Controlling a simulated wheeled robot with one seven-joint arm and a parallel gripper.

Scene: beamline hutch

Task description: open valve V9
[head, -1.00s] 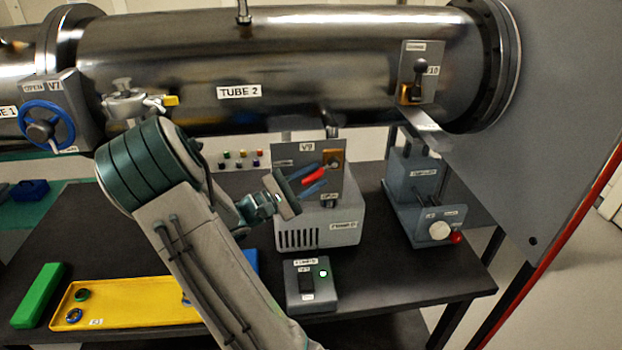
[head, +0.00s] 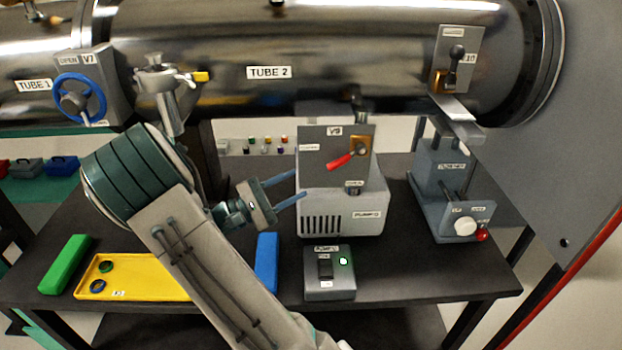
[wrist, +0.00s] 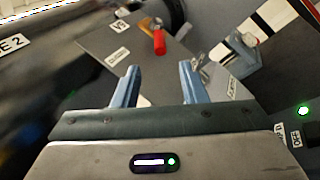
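Valve V9 is a grey panel (head: 318,136) above the pump box, with a red lever (head: 340,162) on an orange pivot block. The lever points down and left, between the label at the panel's left and the OPEN label at its bottom. My gripper (head: 300,184) is open and empty, its blue fingers at the panel's lower left edge, apart from the lever. In the wrist view the red lever (wrist: 159,42) lies beyond the gap between my fingertips (wrist: 160,67), and the panel (wrist: 95,75) is tilted.
TUBE 2 (head: 330,95) runs above the panel. The pump box (head: 372,228) stands directly below, with a switch box (head: 330,293) with a green light in front. A yellow tray (head: 140,290) and green (head: 65,264) and blue (head: 266,262) blocks lie left on the table. A grey stand (head: 445,190) is at right.

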